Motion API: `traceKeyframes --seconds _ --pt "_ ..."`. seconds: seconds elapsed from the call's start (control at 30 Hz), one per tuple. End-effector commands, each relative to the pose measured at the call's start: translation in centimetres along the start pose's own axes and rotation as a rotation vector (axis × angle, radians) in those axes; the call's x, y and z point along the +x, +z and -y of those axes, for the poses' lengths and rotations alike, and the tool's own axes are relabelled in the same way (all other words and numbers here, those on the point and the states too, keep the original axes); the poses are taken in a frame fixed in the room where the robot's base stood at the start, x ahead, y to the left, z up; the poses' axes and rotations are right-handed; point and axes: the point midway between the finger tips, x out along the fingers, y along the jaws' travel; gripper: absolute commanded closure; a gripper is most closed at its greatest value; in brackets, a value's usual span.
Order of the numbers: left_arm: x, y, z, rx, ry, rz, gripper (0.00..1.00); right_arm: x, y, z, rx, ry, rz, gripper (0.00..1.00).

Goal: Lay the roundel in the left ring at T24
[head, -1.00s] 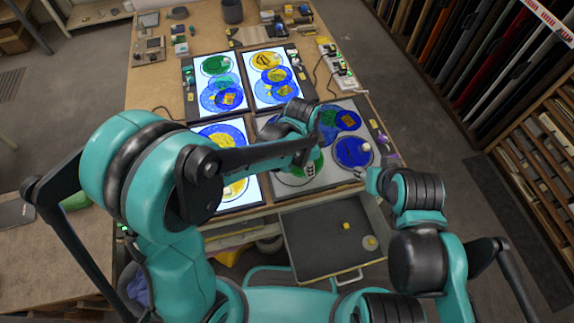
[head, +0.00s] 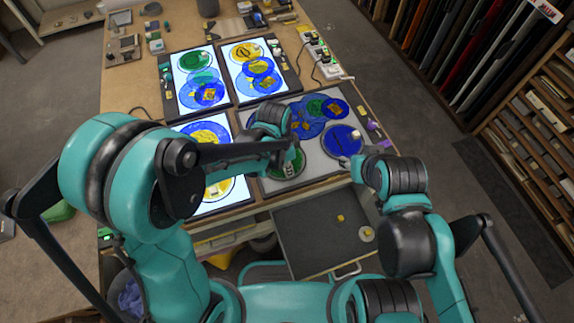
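Coloured glass discs lie in overlapping groups on four panels. On the unlit grey front-right panel (head: 262,186) are a blue disc (head: 343,141), a green disc (head: 286,168) and a darker blue group (head: 309,113). My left gripper (head: 293,131) is over this panel's left part, with its wrist and forearm covering some of the discs. Its fingers are too small and hidden to read. My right gripper (head: 363,165) is at the panel's right front edge, near the blue disc; its finger gap is unclear. I cannot tell which disc is the roundel, and no T24 mark is legible.
Lit panels stand at back left (head: 184,66), back right (head: 293,84) and front left, partly behind my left arm. An open grey drawer (head: 310,240) below the front-right panel holds a yellow piece (head: 340,218) and a pale round piece (head: 366,234). Switch boxes (head: 325,60) stand at right.

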Motion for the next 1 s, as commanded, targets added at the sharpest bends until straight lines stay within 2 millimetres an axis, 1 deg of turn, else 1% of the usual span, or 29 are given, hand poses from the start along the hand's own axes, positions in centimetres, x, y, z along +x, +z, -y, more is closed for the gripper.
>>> traceKeyframes --seconds 0.03,0.07,0.33,0.47,0.57,0.8,0.9,1.0 --pt "0.0 0.0 0.0 0.000 0.000 -0.001 0.69 0.0 0.0 0.0 0.000 0.000 0.000 0.60" --pt "0.0 0.0 0.0 0.000 0.000 -0.001 0.61 0.0 0.0 0.0 0.000 0.000 0.000 0.60" --pt "0.0 0.0 0.0 0.000 0.000 -0.001 0.61 0.0 0.0 0.0 0.000 0.000 0.000 0.60" --pt "-0.6 -0.1 0.0 0.000 0.000 -0.001 0.61 -0.5 -0.3 0.0 0.000 0.000 0.000 0.60" --pt "-2.1 -0.1 0.0 0.000 0.000 -0.001 0.61 -0.8 -0.6 0.0 0.000 0.000 0.000 0.60" --pt "-7.6 -0.1 0.0 0.000 0.000 -0.001 0.61 -2.2 -1.6 0.0 0.000 0.000 0.000 0.60" --pt "-9.6 -0.1 0.0 0.000 0.000 -0.001 0.61 -2.7 -1.9 0.0 0.000 0.000 0.000 0.60" --pt "-11.0 -0.1 0.0 0.000 0.000 -0.001 0.61 -3.0 -2.1 0.0 0.000 0.000 0.000 0.60"
